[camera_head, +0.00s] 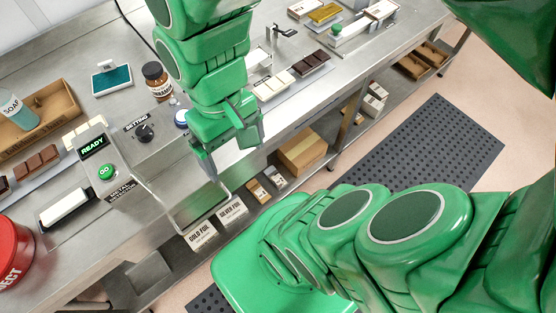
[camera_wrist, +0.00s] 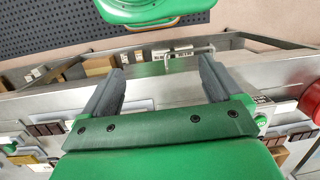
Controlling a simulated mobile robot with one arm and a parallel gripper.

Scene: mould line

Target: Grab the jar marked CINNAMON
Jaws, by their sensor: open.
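A brown jar (camera_head: 157,80) with a dark lid and a pale label stands upright on the steel counter (camera_head: 215,30) in the head view, left of my arm. Its lettering is small and only partly legible. My gripper (camera_head: 228,152) is open and empty, near the counter's front edge, to the right of the jar and nearer the front. It is clearly apart from the jar. In the wrist view my gripper (camera_wrist: 160,66) has its two fingers spread with nothing between them; the jar does not show there.
A black setting knob (camera_head: 145,131) and a blue button (camera_head: 182,118) sit between jar and front edge. A teal pad (camera_head: 111,80) lies left of the jar. A metal rail (camera_head: 165,208) runs along the front. Chocolate bars (camera_head: 310,63) lie right of my arm.

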